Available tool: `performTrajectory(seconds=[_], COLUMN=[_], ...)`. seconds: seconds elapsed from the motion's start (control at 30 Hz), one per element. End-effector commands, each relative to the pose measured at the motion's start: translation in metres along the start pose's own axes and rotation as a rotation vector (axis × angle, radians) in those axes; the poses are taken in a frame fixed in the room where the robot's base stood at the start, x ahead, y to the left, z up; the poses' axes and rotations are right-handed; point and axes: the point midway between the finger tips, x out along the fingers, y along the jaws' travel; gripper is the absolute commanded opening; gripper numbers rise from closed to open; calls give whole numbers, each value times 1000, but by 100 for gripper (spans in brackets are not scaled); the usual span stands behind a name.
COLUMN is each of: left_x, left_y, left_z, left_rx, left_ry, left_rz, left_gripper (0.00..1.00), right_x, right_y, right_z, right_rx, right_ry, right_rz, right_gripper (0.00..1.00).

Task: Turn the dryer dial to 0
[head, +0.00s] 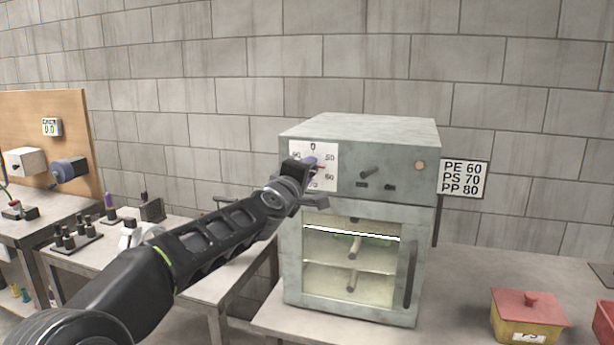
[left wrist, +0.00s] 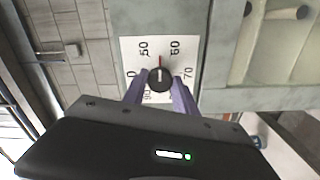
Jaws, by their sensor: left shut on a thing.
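The dryer (head: 365,215) is a grey cabinet on a bench. The white dial plate (head: 329,178) is at its upper left, with 0 at the top in the head view. In the left wrist view, the dial plate (left wrist: 187,48) appears turned, with 0 at left. The black dial knob (left wrist: 159,80) has a red pointer (left wrist: 160,61) aimed between 50 and 60. My left gripper (head: 311,163) is at the dial, its purple fingertips on either side of the knob and shut on it; it also shows in the left wrist view (left wrist: 160,88). My right gripper is out of view.
A sign (head: 464,178) reading PE 60, PS 70, PP 80 stands right of the dryer. The dryer's glass door (head: 334,272) looks closed, with a vertical handle (head: 411,274). A yellow box with a red lid (head: 530,316) sits on the bench at right.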

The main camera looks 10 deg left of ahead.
Motion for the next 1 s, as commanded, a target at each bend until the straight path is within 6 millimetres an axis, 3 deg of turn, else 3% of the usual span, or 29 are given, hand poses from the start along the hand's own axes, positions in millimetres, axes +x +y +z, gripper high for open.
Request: performTrajectory(seconds=[1.0], left_x=[0], left_y=[-3], left_z=[0], left_rx=[-967], left_ry=[2], left_rz=[-1], left_gripper=[0], right_x=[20], right_y=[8], right_z=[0], right_rx=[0], right_ry=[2], right_rz=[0], right_gripper=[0])
